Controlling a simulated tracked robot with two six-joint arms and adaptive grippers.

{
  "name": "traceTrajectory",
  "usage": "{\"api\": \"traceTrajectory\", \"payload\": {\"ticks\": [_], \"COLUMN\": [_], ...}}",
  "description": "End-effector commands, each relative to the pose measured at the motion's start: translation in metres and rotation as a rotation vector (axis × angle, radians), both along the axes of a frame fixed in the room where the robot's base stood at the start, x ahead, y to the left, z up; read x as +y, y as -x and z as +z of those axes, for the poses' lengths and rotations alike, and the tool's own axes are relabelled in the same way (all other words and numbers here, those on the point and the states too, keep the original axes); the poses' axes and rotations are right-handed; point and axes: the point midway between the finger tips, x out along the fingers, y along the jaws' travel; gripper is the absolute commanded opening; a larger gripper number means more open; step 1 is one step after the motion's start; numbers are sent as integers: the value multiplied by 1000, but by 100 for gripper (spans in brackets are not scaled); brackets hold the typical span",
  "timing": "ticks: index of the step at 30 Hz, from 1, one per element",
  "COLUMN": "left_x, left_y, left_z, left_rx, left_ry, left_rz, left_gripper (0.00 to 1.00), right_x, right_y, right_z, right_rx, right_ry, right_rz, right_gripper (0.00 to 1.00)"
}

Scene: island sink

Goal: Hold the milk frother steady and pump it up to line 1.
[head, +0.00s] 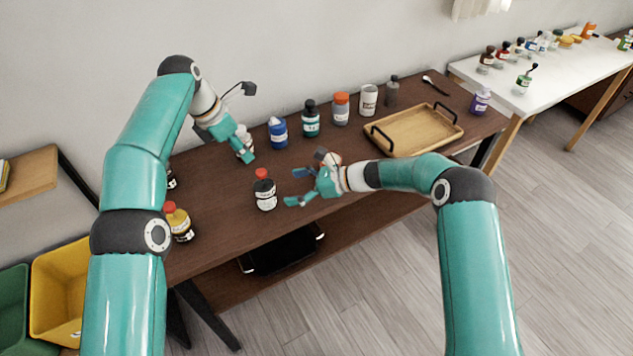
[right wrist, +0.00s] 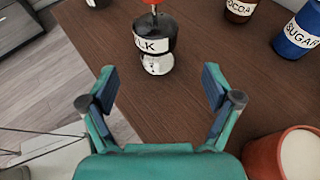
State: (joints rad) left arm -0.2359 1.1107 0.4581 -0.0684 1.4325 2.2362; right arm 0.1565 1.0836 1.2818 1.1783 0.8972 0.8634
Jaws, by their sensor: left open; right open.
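The milk frother (head: 265,192) is a dark jar with a white label and a red knob on top. It stands upright on the brown table. In the right wrist view the frother (right wrist: 152,45) shows part of a label reading "LK" and a pale printed mark. My right gripper (head: 297,187) is open just right of it, and the frother lies beyond the open fingers (right wrist: 158,72), apart from them. My left gripper (head: 238,143) is open above the table's back left, away from the frother, in front of a jar partly hidden by it. No line 1 is readable.
A blue sugar jar (head: 278,132) and several bottles stand along the back edge. A wooden tray (head: 418,130) lies at the right. An orange-rimmed cup (right wrist: 285,150) is close beside my right gripper.

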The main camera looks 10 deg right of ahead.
Motion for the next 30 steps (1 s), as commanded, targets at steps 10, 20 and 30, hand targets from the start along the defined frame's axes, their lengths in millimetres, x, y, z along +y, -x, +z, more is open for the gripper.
{"api": "traceTrajectory", "payload": {"ticks": [10, 20, 30], "left_x": [0, -1, -1], "left_y": [0, 0, 0], "left_z": [0, 0, 0], "left_rx": [0, 0, 0], "left_ry": [0, 0, 0], "left_rz": [-1, -1, -2], "left_gripper": [42, 42, 42], "right_x": [58, 79, 79], "right_y": [-21, -30, -31], "right_z": [-26, -36, -36], "right_rx": [-1, 0, 1], "right_ry": [0, 0, 0], "right_rz": [1, 0, -1], "right_gripper": [89, 89, 77]}}
